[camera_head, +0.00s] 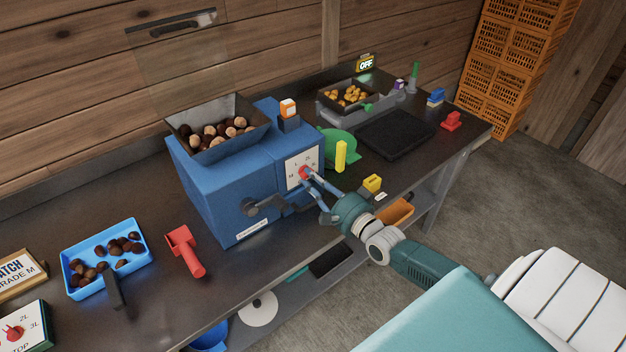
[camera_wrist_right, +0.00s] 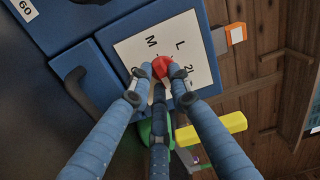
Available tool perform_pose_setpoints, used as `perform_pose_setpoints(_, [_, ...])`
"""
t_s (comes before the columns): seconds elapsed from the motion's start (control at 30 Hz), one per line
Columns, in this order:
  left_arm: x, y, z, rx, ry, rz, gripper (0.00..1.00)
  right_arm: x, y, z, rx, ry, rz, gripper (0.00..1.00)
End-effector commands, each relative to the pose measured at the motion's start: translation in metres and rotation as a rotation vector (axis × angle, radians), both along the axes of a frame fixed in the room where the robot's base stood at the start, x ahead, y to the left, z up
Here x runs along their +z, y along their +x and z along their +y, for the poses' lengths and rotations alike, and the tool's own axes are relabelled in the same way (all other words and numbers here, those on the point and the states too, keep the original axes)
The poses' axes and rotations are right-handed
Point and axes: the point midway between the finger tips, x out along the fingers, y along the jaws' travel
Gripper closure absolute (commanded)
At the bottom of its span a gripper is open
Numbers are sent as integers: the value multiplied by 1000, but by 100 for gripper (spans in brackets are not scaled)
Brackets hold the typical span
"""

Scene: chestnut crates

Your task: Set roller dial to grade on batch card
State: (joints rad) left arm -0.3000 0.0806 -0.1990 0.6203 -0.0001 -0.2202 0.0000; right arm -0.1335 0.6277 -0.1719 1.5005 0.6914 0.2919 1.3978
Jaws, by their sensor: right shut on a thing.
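The roller dial is a red knob (camera_head: 303,172) on a white plate (camera_head: 292,180) on the front of a blue machine (camera_head: 213,185). In the right wrist view the red knob (camera_wrist_right: 161,67) sits between my fingertips, and the letters M, L and 2L show on the plate (camera_wrist_right: 195,42). My right gripper (camera_head: 308,176) is shut on the knob. Fingers hide part of the dial, and I cannot tell which mark it points to. The batch card (camera_head: 18,276), cut by the left edge, reads GRADE M. My left gripper is not in view.
The machine carries a hopper of chestnuts (camera_head: 172,124) and a dark side handle (camera_head: 258,207). A yellow upright piece (camera_head: 341,155) stands close right of the dial. A blue tray (camera_head: 67,256), a red scoop (camera_head: 186,252) and a 2L/3L dial card (camera_head: 40,318) lie left.

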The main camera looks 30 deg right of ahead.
Motion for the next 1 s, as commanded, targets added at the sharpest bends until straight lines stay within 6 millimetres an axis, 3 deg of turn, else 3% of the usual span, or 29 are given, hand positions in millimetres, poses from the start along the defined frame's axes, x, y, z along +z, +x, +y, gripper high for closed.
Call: perform_pose_setpoints(1.0, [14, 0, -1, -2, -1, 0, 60, 2, 0, -4, -1, -922, -70, 100])
